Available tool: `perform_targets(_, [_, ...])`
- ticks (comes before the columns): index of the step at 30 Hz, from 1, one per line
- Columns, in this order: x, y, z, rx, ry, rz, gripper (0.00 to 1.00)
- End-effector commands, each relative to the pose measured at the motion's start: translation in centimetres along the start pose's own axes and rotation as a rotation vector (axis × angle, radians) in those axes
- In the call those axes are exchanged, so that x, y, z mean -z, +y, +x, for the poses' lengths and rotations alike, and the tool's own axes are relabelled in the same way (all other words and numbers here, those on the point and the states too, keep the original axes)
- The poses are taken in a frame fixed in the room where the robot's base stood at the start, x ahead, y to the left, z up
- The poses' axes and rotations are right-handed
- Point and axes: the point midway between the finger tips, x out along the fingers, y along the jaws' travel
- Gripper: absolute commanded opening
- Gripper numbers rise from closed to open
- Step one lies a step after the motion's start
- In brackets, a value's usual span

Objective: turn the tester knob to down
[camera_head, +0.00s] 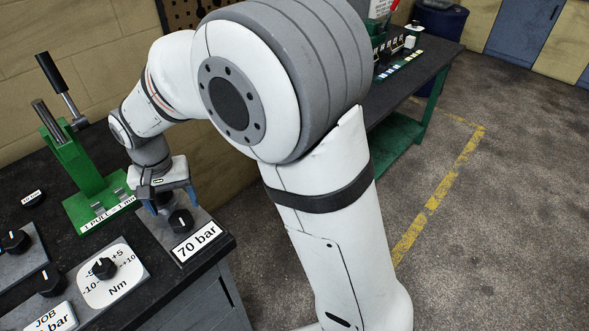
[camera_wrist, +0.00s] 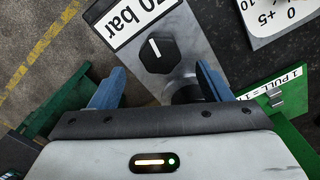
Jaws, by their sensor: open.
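A black knob (camera_head: 181,221) with a white pointer line sits on a grey box (camera_head: 213,223) labelled "70 bar" at the bench's front corner. No label reading "tester" is legible. In the wrist view the knob (camera_wrist: 160,54) lies ahead of and roughly between the fingertips, its pointer nearly along the picture's vertical. My gripper (camera_head: 172,201) is over the box, its blue fingers pointing down. The wrist view shows my gripper (camera_wrist: 160,75) open and empty, the fingers apart from the knob. A dark round part (camera_wrist: 186,93) of the box is partly hidden by the gripper.
A green lever press (camera_head: 78,170) stands behind the box, marked "1 PULL". An Nm dial (camera_head: 104,268) and other knob boxes (camera_head: 14,241) lie to the left on the dark bench. A second bench (camera_head: 425,70) is at the back. Floor at right is clear.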

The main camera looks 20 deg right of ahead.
Motion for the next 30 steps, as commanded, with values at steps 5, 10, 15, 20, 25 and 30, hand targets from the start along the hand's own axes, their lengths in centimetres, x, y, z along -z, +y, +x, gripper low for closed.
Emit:
perform_targets(5, [0.0,0.0,-3.7,0.003,0.004,-0.002,0.71])
perform_targets(10, [-0.3,3.4,-5.4,0.013,0.023,0.004,0.71])
perform_targets(15, [-0.8,6.4,-6.8,0.023,0.044,0.006,0.71])
perform_targets(20, [-1.6,9.3,-8.1,0.031,0.068,0.009,0.71])
perform_targets(25, [-2.7,12.2,-9.3,0.037,0.094,0.011,0.71])
perform_targets(30, [-4.1,15.2,-10.4,0.039,0.122,0.014,0.71])
